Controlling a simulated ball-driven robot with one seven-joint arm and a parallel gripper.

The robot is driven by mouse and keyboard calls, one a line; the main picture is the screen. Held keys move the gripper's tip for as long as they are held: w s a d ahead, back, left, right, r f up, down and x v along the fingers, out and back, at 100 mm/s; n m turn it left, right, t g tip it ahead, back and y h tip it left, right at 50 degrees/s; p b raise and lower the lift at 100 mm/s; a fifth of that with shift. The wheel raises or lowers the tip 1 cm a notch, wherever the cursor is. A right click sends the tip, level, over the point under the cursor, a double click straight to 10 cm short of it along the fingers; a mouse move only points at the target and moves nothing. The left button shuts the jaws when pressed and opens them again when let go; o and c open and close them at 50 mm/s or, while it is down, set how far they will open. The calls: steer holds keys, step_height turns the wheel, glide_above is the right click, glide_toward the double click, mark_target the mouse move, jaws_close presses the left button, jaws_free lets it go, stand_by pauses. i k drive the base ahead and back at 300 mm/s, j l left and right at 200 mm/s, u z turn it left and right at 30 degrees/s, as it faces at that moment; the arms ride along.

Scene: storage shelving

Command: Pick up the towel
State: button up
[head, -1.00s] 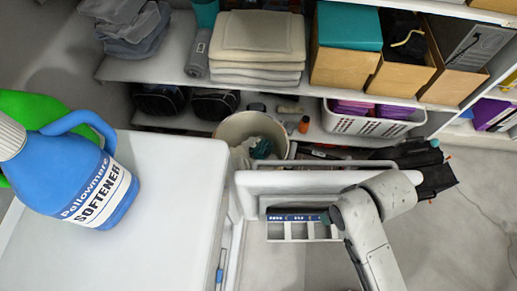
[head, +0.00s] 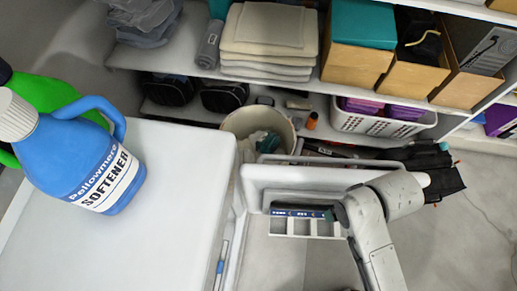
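A stack of folded cream and light grey towels (head: 268,32) lies on the upper shelf, at the top middle of the head view. A rolled grey cloth (head: 210,42), possibly a towel, lies just left of the stack. My pale arm rises from the lower right.
A blue softener bottle (head: 82,155) stands on a white surface (head: 180,200) at left. A bin with cloths (head: 236,122) and a white basket (head: 385,125) stand below the towels. Cardboard boxes (head: 357,64) are right of the stack. The floor at lower right is clear.

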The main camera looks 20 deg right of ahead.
mark_target(269, 142)
steer(key=l+z, duration=0.1)
steer(key=z, duration=0.35)
steer(key=l+z, duration=0.15)
steer(key=z, duration=0.35)
steer(key=i+z, duration=0.1)
steer(key=z, duration=0.35)
steer(key=i+l+z, duration=0.1)
steer(key=z, duration=0.35)
steer(key=i+l+z, duration=0.15)
steer(key=i, duration=0.2)
steer(key=i+u, duration=0.1)
steer(key=u, duration=0.4)
steer(key=i+u, duration=0.15)
steer(key=u, duration=0.3)
steer(key=i+l+u, duration=0.1)
steer(key=u, duration=0.4)
steer(key=i+l+u, duration=0.1)
steer(key=u, duration=0.35)
steer(key=i+l+u, duration=0.1)
steer(key=u, duration=0.4)
steer(key=i+j+u, duration=0.1)
steer(key=i, duration=0.35)
steer(key=j, duration=0.1)
